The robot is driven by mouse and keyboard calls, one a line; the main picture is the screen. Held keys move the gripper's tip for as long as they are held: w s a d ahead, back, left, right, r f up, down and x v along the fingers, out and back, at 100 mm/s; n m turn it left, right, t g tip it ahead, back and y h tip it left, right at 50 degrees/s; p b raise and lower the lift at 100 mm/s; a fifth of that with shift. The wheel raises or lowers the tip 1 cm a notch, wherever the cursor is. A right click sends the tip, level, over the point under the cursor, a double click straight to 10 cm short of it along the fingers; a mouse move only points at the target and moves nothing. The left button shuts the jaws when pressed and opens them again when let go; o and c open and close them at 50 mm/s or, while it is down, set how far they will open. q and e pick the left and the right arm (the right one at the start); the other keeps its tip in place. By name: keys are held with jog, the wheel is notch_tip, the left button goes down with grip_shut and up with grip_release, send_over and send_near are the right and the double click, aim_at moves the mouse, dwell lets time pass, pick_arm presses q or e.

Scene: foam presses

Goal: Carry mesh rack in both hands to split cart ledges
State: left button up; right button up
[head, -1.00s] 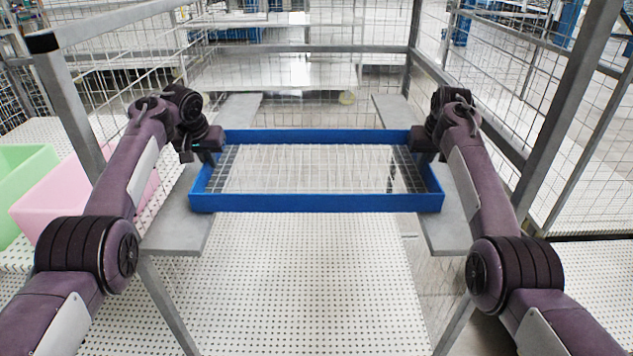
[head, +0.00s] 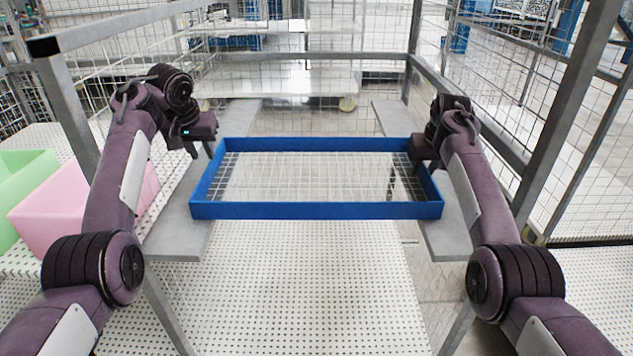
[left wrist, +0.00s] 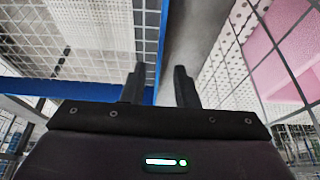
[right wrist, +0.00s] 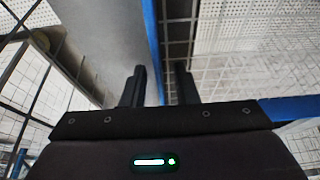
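The mesh rack, with a blue frame (head: 316,211) and a wire mesh floor, lies flat across the left cart ledge (head: 178,238) and the right cart ledge (head: 450,240). Its ends appear to rest on both. My left gripper (head: 208,148) is open and empty, above the rack's left side; the left wrist view shows its fingers (left wrist: 160,88) apart with the blue rim (left wrist: 162,45) below. My right gripper (head: 424,160) is at the right rim. In the right wrist view its fingers (right wrist: 160,88) are apart, with the rim (right wrist: 151,40) running between them.
A pink bin (head: 60,210) and a green bin (head: 22,180) stand at the left. Grey cart posts (head: 570,120) and wire mesh walls close in both sides. A white perforated surface (head: 310,290) lies below the gap between the ledges.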

pick_arm(q)
jog(key=v, duration=0.4)
jog(key=shift+d+r, duration=0.1)
jog(key=shift+r, duration=0.15)
pick_arm(e)
jog(key=shift+r, duration=0.15)
jog(key=v, duration=0.7)
jog(key=shift+s, duration=0.15)
pick_arm(q)
jog(key=shift+s+r, duration=0.2)
jog(key=shift+r, duration=0.2)
